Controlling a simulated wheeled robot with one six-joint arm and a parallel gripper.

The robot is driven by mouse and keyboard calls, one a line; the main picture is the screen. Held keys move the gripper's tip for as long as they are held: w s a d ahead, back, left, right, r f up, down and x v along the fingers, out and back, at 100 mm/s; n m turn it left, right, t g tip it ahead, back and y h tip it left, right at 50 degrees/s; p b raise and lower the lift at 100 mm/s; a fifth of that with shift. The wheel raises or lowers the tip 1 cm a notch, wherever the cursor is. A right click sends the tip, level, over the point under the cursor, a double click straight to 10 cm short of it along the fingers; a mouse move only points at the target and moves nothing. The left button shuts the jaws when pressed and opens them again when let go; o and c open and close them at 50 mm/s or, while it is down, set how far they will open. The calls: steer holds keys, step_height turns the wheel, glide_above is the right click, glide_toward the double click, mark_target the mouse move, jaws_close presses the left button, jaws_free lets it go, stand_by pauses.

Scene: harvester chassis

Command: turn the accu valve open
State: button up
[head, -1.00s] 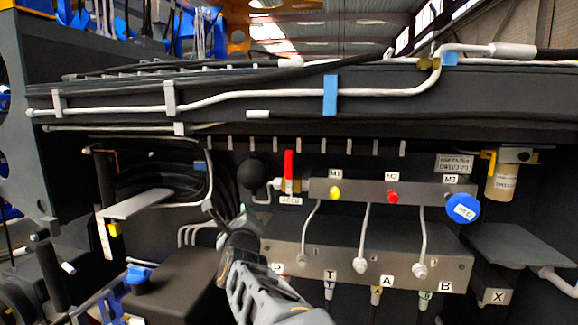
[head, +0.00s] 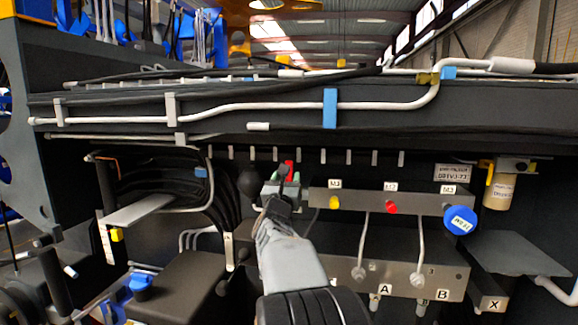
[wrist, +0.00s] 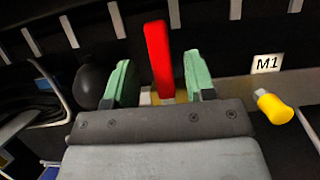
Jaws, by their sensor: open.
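The accu valve has a red lever handle (wrist: 159,62) that stands upright in the wrist view. Its brass body (wrist: 181,97) shows just behind my gripper. In the head view only a bit of the red handle (head: 289,168) shows, since my gripper hides the rest and the valve's label. My gripper (wrist: 154,80) is open, with one green finger on each side of the red handle. Gaps show between the handle and both fingers. In the head view my gripper (head: 284,178) is at the valve, left of the manifold block.
A black ball-shaped part (wrist: 91,85) is close to the left finger. A yellow knob (wrist: 274,107) is at the right by the M1 label. In the head view a red knob (head: 391,207) and a blue knob (head: 460,220) lie further right. A pipe rail (head: 250,107) runs above.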

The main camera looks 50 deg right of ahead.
steer(key=shift+p+x, duration=0.6)
steer(key=shift+x, duration=1.25)
steer(key=shift+c, duration=0.4)
jaws_close()
steer(key=shift+f, duration=0.1)
